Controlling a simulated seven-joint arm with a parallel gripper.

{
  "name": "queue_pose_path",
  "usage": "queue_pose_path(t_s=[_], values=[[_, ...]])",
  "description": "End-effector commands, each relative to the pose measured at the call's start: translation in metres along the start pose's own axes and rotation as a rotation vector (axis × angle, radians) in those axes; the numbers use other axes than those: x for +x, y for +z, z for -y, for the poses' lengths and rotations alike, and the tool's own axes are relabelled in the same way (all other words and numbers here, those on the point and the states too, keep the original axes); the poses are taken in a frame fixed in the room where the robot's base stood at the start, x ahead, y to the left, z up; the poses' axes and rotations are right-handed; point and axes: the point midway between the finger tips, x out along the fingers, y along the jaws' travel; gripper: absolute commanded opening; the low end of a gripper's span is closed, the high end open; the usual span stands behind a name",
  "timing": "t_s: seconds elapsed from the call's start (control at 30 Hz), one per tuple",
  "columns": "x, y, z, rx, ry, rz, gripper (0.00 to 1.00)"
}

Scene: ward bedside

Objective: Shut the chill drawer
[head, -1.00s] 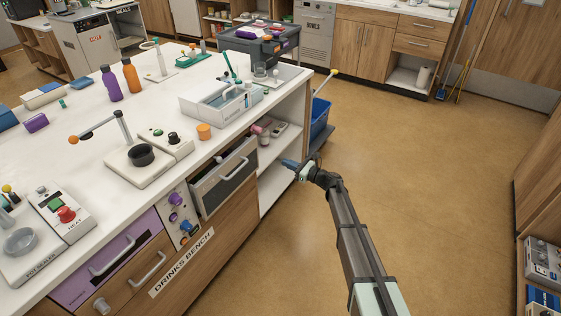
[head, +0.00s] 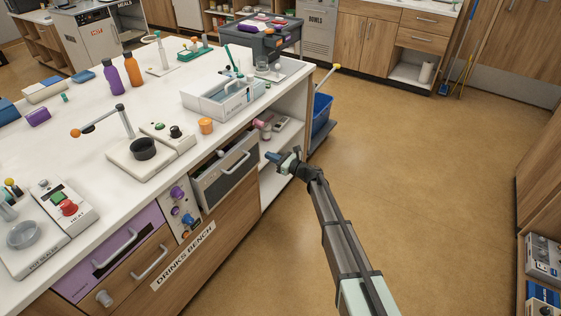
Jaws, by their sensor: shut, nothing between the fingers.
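A grey-fronted drawer (head: 222,184) with a pale bar handle (head: 236,162) is set in the front of the drinks bench, right of a knob panel. It seems to stand out a little, with a dark gap above its front. No label naming it as the chill drawer is readable. A purple-fronted drawer (head: 118,243) with a pale handle sits further left. My gripper (head: 273,157), with blue fingertips, is shut and empty. It points left, to the right of the grey drawer's handle and apart from it in the picture, in front of the open shelves.
The knob panel (head: 180,209) stands between the grey and purple drawers. The open shelf bay (head: 281,150) holds a few small items. A blue bin (head: 321,113) is beyond. The floor (head: 420,190) at right is clear.

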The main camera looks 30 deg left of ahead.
Motion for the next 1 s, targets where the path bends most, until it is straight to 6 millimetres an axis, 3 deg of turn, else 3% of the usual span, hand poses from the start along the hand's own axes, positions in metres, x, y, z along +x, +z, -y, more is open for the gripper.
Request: queue_pose_path(t_s=[0.1,0.3,0.87,1.0], values=[[0.021,-0.001,0.002,0.000,0.001,0.000,0.00],[0.043,0.000,0.001,0.000,-0.001,0.000,0.00],[0.053,0.000,0.000,0.000,-0.001,0.000,0.00],[0.065,0.000,0.001,0.000,0.001,0.000,0.00]])
